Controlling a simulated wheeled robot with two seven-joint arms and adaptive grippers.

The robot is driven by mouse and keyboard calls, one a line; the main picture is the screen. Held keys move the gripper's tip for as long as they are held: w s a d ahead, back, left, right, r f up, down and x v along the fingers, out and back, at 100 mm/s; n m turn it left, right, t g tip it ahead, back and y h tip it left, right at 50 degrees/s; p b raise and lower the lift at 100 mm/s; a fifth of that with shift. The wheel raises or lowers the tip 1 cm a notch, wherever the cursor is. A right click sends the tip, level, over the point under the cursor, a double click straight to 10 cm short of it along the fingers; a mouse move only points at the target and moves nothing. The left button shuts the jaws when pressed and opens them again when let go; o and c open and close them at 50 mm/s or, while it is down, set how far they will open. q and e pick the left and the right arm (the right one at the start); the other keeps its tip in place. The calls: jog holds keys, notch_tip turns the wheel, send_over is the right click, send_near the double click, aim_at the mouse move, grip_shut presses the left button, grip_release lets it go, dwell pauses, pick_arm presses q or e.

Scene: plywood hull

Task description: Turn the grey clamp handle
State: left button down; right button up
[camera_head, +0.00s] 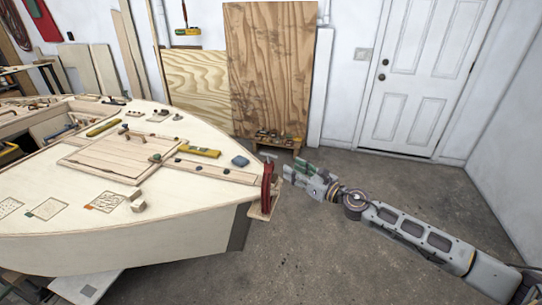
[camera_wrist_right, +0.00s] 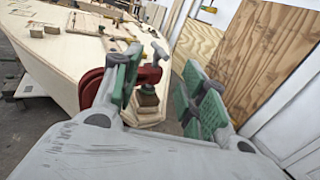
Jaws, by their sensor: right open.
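A red clamp (camera_head: 267,185) sits at the pointed end of the plywood hull (camera_head: 150,235). Its grey handle (camera_head: 269,157) stands up on top as a small T-bar. My right gripper (camera_head: 291,170) is just to the right of the clamp and points left toward it. In the right wrist view my right gripper (camera_wrist_right: 168,88) is open, with green pads on both fingers. The grey handle (camera_wrist_right: 158,52) shows between the fingers and beyond them, seemingly untouched. The left finger hides part of the red clamp (camera_wrist_right: 93,87). My left gripper is out of view.
Plywood sheets (camera_head: 272,70) lean on the back wall. The concrete floor (camera_head: 330,255) around my right arm is clear.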

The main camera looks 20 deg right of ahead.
aim_at(272, 156)
jog(key=p+x, duration=0.2)
jog(key=x, duration=0.5)
jog(key=shift+w+a, duration=0.1)
jog(key=shift+w, duration=0.05)
jog(key=shift+x, duration=0.85)
jog(key=shift+p+x, duration=0.4)
jog(key=shift+x, duration=0.7)
jog(key=shift+w+a, duration=0.15)
jog(key=shift+w, duration=0.1)
pick_arm(q)
jog(key=s+a, duration=0.2)
jog(key=s, duration=0.3)
jog(key=shift+s+a+f, duration=0.25)
jog(key=shift+s+f, duration=0.05)
jog(key=shift+w, duration=0.1)
jog(key=shift+w, duration=0.2)
pick_arm(e)
grip_shut()
